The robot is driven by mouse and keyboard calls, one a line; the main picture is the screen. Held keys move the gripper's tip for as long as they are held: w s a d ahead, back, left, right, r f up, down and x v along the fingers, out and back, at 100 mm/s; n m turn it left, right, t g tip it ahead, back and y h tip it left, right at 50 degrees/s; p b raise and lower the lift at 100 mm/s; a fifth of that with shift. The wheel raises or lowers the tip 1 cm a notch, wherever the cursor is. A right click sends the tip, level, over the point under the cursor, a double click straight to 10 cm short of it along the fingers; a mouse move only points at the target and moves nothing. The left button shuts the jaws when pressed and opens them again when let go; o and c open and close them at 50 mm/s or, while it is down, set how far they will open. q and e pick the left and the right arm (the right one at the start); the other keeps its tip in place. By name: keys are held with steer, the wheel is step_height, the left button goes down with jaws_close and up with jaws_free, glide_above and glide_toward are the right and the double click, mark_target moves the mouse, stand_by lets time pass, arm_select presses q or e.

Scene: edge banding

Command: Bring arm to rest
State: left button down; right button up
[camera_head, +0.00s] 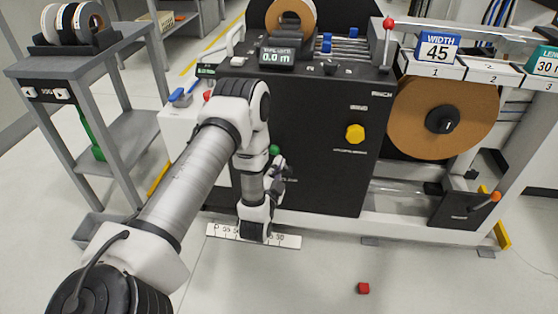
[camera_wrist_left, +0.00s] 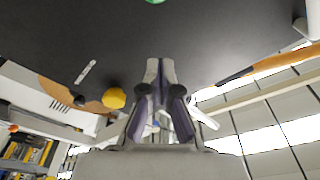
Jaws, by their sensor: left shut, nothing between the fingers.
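My left arm comes in from the lower left, rises to its elbow and bends down in front of the black machine cabinet (camera_head: 320,150). My left gripper (camera_head: 280,165) is small and partly hidden by its own wrist in the head view. In the left wrist view the gripper (camera_wrist_left: 160,65) has its two fingers together, with nothing between them. The black panel (camera_wrist_left: 220,40) fills the view beyond the fingertips. The yellow knob (camera_wrist_left: 114,98) shows left of the fingers, and the edge of a green knob (camera_wrist_left: 154,1) is at the top. My right gripper is not in view.
A grey side table (camera_head: 125,40) with edge-band rolls stands at the left. A large brown roll (camera_head: 405,115) hangs at the right of the machine. A white ruler strip (camera_head: 285,240) is near the wrist.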

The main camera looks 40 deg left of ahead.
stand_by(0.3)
arm_select(q)
steer(key=s+d+f+m+g+h, duration=0.1)
steer(key=s+d+f+g+h, duration=0.35)
steer(key=d+f, duration=0.3)
steer(key=s+d+f+g+h, duration=0.3)
steer(key=s+d+f, duration=0.3)
steer(key=d, duration=0.3)
steer(key=s+d+f+n+g, duration=0.25)
steer(key=s+g, duration=0.25)
steer(key=s, duration=0.5)
steer(key=s+d+f+n+g, duration=0.1)
steer(key=s+n+g, duration=0.3)
steer(key=s, duration=0.6)
step_height(320, 180, up, 24)
steer(key=p, duration=2.4)
steer(key=shift+w+f+m+g+h, duration=0.25)
steer(key=shift+w+m+g+h, duration=0.1)
steer(key=shift+m+g, duration=0.1)
steer(key=shift+s+a, duration=0.1)
